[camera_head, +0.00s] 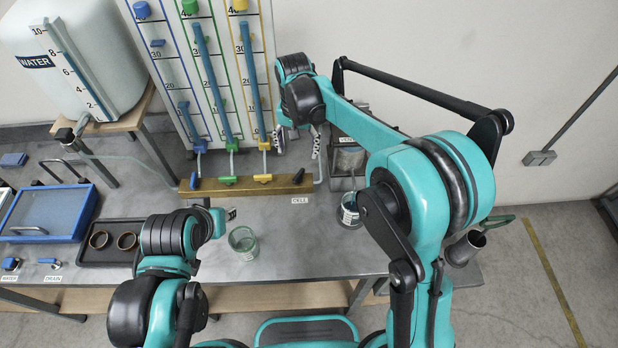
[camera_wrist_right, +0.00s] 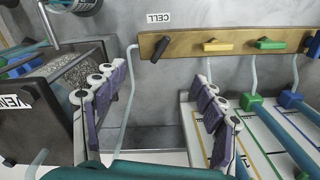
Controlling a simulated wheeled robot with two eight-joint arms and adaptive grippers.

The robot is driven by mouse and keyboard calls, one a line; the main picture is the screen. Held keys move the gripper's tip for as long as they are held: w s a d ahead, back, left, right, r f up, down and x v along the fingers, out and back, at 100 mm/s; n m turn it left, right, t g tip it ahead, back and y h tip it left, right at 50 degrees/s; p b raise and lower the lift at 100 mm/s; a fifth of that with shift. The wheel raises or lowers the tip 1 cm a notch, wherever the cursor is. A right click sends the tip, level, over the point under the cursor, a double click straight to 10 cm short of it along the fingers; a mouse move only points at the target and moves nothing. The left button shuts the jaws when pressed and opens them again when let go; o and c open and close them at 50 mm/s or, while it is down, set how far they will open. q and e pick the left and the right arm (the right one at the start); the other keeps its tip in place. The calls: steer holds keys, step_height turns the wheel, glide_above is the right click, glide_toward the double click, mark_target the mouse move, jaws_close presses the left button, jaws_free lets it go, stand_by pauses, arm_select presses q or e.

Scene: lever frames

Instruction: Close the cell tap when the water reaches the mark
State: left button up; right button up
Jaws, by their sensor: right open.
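The black-handled cell tap (camera_head: 299,176) sits at the right end of the brass-coloured bar (camera_head: 240,186), above the CELL label (camera_head: 299,200). In the right wrist view its handle (camera_wrist_right: 163,47) is turned at a slant to the bar. The upright board (camera_head: 165,70) has numbered blue, green and yellow lanes with tubes. The blue column in the left lane (camera_head: 186,115) stands lower than the other two. The mark is not clear to me. My right gripper (camera_head: 298,143) is open and empty before the board's right edge; its fingers (camera_wrist_right: 160,105) are apart from the tap. My left gripper (camera_head: 230,213) is low over the bench; its jaws are unclear.
A glass jar (camera_head: 243,243) stands beside my left gripper. A white water tank (camera_head: 75,60) is at the left. A blue-framed tray (camera_head: 45,213) and a dark tray with rings (camera_head: 112,243) lie at the left. A gravel-filled box (camera_wrist_right: 75,75) stands near my right gripper.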

mark_target(299, 174)
step_height(299, 174, down, 3)
steer(key=n+b, duration=0.2)
steer(key=n, duration=0.8)
steer(key=shift+n, duration=0.4)
steer(key=n, duration=0.1)
steer(key=n+b, duration=0.1)
steer(key=n, duration=0.1)
steer(key=shift+f, duration=0.3)
step_height(299, 174, down, 8)
steer(key=shift+r+b, duration=0.2)
steer(key=shift+b, duration=0.8)
steer(key=c, duration=1.2)
